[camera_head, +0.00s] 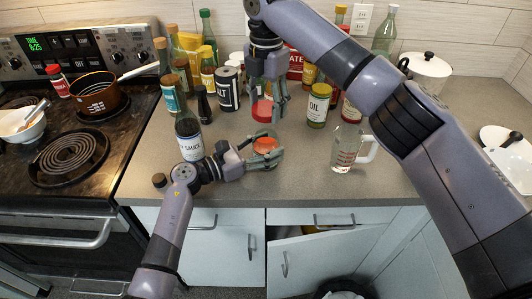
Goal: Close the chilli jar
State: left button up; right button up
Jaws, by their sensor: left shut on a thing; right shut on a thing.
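The chilli jar (265,146), with orange-red contents, is at the counter's front, between the fingers of my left gripper (266,148). My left gripper reaches in from the left and is shut on it. Its fingers hide part of the jar. My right gripper (266,105) points down from above, just behind the jar in the picture. It is shut on a red piece (262,110), which looks like the lid. The red piece shows above the jar in the picture, apart from it. The exact height between them is hard to tell.
A sauce bottle (189,137) stands close left of my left gripper. An oil jar (318,106) and a glass measuring cup (346,150) stand to the right. Several bottles and jars crowd the back. The stove (73,160) is at left. The front counter is mostly clear.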

pick_arm(q)
jog(key=c, duration=0.4)
pick_arm(e)
send_over(266, 135)
jog(key=shift+f, duration=2.45)
jog(key=shift+f, duration=0.9)
jog(key=shift+f, duration=0.6)
